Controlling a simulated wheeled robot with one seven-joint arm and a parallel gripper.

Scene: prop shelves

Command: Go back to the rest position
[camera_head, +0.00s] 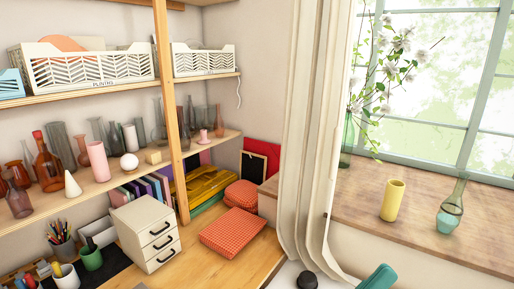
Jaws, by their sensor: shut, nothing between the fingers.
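My gripper is not in view in the head view, and no fingers show. The task names no object. At the bottom edge a black rounded part (307,280) and a teal part (378,278) show, cut off by the frame; I cannot tell what they belong to.
At left, shelves hold glass bottles, a pink cylinder (98,161) and white baskets (85,68). Below, a wooden desk (209,273) carries a drawer box (145,232) and red checkered boxes (233,231). A curtain (312,130) hangs mid-view. The right sill (420,195) holds a yellow vase (393,200) and glassware.

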